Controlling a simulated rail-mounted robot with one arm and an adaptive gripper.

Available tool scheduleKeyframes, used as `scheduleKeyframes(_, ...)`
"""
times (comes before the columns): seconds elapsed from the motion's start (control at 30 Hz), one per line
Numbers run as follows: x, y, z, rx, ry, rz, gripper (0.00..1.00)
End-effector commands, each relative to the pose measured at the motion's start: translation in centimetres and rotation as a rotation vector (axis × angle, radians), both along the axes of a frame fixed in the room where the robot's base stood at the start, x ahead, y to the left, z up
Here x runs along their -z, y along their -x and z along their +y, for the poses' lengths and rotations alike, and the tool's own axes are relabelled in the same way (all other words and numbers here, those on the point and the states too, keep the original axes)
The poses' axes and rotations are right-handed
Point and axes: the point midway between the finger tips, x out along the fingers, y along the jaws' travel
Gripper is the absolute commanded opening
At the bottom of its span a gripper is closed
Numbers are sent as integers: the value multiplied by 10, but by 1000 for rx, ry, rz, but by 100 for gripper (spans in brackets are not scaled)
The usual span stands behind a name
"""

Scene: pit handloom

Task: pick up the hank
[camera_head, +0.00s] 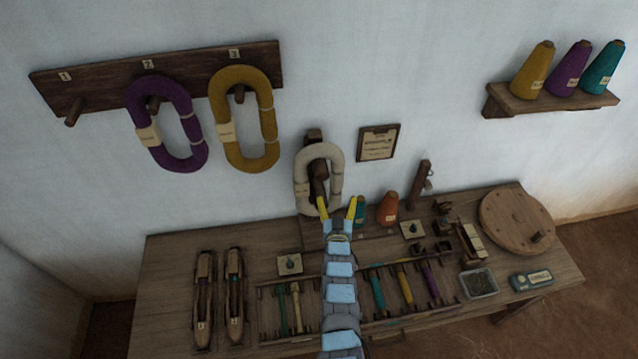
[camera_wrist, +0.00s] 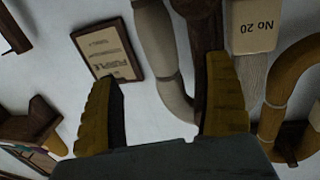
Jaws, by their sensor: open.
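A cream hank (camera_head: 335,165) hangs upright as a loop on a dark wooden holder (camera_head: 313,136) at the wall. A purple hank (camera_head: 178,95) and a mustard hank (camera_head: 268,120) hang on the pegs of a dark rack. My gripper (camera_head: 337,205) is open and empty at the lower part of the cream hank; one yellow finger overlaps it in the head view. In the wrist view, the cream hank (camera_wrist: 158,45) and its "No 20" tag (camera_wrist: 254,24) lie beyond my open fingers (camera_wrist: 163,95). The mustard hank (camera_wrist: 281,90) shows at the right. Contact cannot be told.
A framed card (camera_head: 378,142) hangs right of the cream hank. Below, a wooden table (camera_head: 165,275) holds shuttles, bobbins, an orange cone (camera_head: 387,209) and a round wooden disc (camera_head: 515,222). A shelf (camera_head: 550,102) with three cones is at the upper right.

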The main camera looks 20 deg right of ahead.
Motion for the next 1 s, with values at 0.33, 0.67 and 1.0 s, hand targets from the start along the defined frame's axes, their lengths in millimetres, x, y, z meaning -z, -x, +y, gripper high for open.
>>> scheduleKeyframes(0.33,1,-25,-7,1,0,0,82)
scheduleKeyframes(0.67,0,-35,-11,0,-1,0,82)
scheduleKeyframes(1.0,0,-48,-16,1,-1,0,82)
